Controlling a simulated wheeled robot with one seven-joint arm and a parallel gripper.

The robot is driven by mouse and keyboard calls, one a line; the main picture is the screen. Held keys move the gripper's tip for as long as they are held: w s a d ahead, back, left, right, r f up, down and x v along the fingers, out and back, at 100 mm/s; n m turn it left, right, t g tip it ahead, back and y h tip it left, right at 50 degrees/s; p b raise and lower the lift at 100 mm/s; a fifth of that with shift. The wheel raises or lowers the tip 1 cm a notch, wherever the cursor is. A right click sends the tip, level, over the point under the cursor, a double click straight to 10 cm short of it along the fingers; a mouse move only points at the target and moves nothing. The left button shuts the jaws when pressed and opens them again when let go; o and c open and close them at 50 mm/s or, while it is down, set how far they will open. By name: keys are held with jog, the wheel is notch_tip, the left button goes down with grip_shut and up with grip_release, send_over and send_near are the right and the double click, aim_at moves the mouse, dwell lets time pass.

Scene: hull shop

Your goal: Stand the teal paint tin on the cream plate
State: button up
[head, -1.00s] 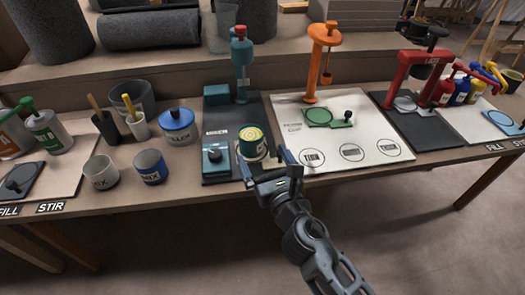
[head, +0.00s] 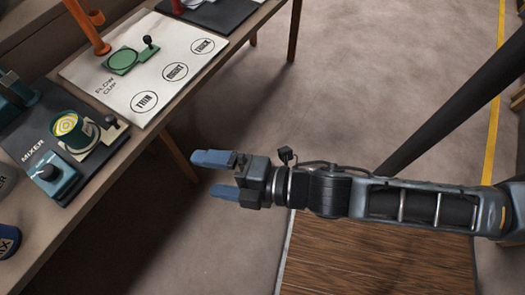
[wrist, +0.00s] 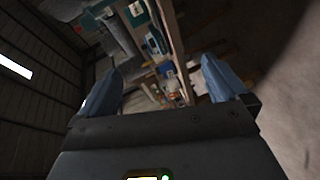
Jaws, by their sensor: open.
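The teal paint tin (head: 66,127), with yellow and white rings on its top, is upright at the mixer on the bench, at the left of the head view. A cream plate (head: 91,143) shows at its lower right edge. The tin appears to stand on that plate, but its base is mostly hidden. My gripper (head: 212,174) is open and empty. It is off the bench, over the floor, well to the right of the tin. In the wrist view the two blue fingers are spread with nothing between them; I cannot make out the tin there.
The dark mixer base (head: 33,137) carries a blue knob block (head: 54,176). Beside it lies a white flow cup board (head: 150,72) with a green ring stand (head: 123,60) and an orange post (head: 88,25). Open floor (head: 250,110) surrounds my gripper.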

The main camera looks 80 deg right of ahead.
jog(key=s+d+r+m, duration=0.2)
jog(key=s+r+m, duration=0.7)
jog(key=s+m, duration=0.4)
jog(key=m, duration=0.2)
jog(key=shift+s+r+m+g, duration=0.3)
jog(key=shift+m+g, duration=0.1)
